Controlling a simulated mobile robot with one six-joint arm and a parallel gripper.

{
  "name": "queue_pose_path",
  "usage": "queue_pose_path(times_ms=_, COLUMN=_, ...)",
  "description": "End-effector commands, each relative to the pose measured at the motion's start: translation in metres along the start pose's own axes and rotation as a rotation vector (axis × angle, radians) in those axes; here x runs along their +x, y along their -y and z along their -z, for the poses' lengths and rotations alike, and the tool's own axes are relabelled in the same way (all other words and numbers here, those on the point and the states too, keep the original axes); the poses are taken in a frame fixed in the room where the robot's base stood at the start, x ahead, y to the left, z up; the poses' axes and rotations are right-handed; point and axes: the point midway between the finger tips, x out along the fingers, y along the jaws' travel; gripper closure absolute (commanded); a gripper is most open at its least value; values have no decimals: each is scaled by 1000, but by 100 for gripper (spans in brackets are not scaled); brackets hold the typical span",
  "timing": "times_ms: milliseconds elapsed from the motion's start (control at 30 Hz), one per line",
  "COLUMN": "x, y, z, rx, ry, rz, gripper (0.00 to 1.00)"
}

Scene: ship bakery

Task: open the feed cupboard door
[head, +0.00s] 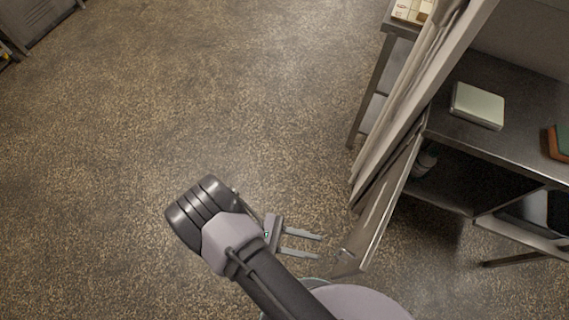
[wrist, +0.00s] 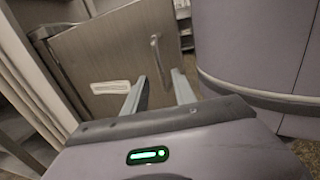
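The cupboard door (head: 385,208) is a thin grey metal panel, seen nearly edge-on in the head view. It stands out at an angle from the bench front, with a dark interior visible behind it. In the wrist view the door (wrist: 105,50) shows its face, with an upright bar handle (wrist: 155,55) and a white label (wrist: 110,87). My gripper (head: 321,247) is open and empty, its two fingers pointing at the door's outer end, with a small gap. In the wrist view my gripper (wrist: 159,76) has its fingers apart, below the handle and not around it.
A metal bench (head: 465,135) with a pale green box (head: 478,105) stands at the right. A tall leaning panel (head: 420,90) rises beside the door. A side table (head: 371,100) stands behind it. The speckled floor (head: 200,90) to the left is clear.

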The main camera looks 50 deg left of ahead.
Motion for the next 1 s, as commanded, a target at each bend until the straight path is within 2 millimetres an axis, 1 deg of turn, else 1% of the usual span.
queue_pose_path(times_ms=33, x=-17, y=0, z=1, rx=4, ry=-5, rz=-4, gripper=67)
queue_pose_path(times_ms=100, x=-40, y=0, z=2, rx=3, ry=-4, rz=-3, gripper=67)
queue_pose_path(times_ms=200, x=-67, y=0, z=3, rx=3, ry=-3, rz=-2, gripper=67)
queue_pose_path(times_ms=300, x=-87, y=0, z=3, rx=3, ry=-1, rz=-3, gripper=67)
queue_pose_path(times_ms=400, x=-98, y=0, z=2, rx=2, ry=-1, rz=-1, gripper=67)
queue_pose_path(times_ms=533, x=-102, y=0, z=1, rx=1, ry=-1, rz=0, gripper=67)
queue_pose_path(times_ms=867, x=-101, y=0, z=0, rx=1, ry=-1, rz=1, gripper=67)
queue_pose_path(times_ms=933, x=-100, y=-6, z=-6, rx=3, ry=-17, rz=18, gripper=67)
queue_pose_path(times_ms=967, x=-99, y=-12, z=-14, rx=7, ry=-35, rz=41, gripper=67)
queue_pose_path(times_ms=1000, x=-95, y=-25, z=-29, rx=17, ry=-73, rz=86, gripper=67)
